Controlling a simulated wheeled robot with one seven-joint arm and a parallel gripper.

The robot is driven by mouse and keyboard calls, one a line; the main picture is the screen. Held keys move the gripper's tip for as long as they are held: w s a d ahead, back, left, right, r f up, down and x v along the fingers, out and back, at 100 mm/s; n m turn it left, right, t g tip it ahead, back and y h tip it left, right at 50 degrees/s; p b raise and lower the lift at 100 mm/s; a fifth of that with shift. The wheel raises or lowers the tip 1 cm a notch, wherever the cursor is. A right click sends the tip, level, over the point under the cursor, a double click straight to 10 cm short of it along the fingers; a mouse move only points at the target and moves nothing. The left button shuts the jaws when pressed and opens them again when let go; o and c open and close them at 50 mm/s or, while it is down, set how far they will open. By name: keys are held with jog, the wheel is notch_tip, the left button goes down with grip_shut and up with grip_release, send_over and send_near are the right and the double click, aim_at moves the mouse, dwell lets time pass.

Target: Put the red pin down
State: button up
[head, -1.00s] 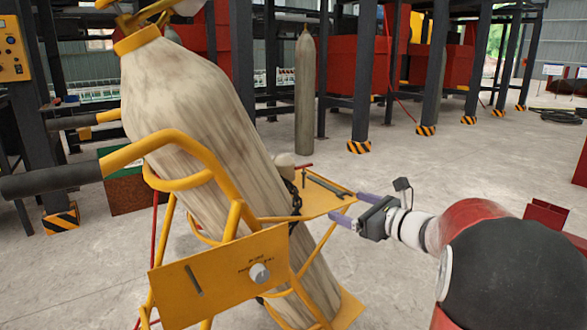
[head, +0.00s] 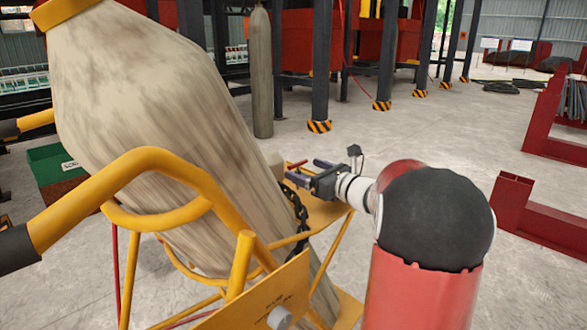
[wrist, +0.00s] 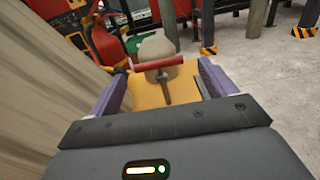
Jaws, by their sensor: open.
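The red pin (wrist: 145,65) has a red crossbar and a dark shank, and shows between the open fingers in the wrist view. It is at the yellow tray of the cylinder cart, beside a beige cap-like piece (wrist: 156,46). I cannot tell whether its shank stands or lies flat. In the head view the red pin (head: 297,164) is a small red bar just past the fingertips. My gripper (head: 309,171) is open and empty above the yellow tray (head: 322,212), with its jaws pointing toward the pin. No finger visibly touches the pin.
A big worn gas cylinder (head: 150,110) leans in the yellow cart frame (head: 160,165), close left of my gripper. A dark chain (head: 298,215) hangs by it. A dark tool (wrist: 201,86) lies near the right finger. Open floor (head: 440,130) lies to the right.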

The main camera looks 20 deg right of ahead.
aim_at(299, 166)
jog(key=p+x, duration=0.1)
jog(key=x, duration=0.4)
jog(key=shift+w+a, duration=0.15)
jog(key=shift+w, duration=0.1)
jog(key=shift+r, duration=0.1)
jog(key=c, duration=1.2)
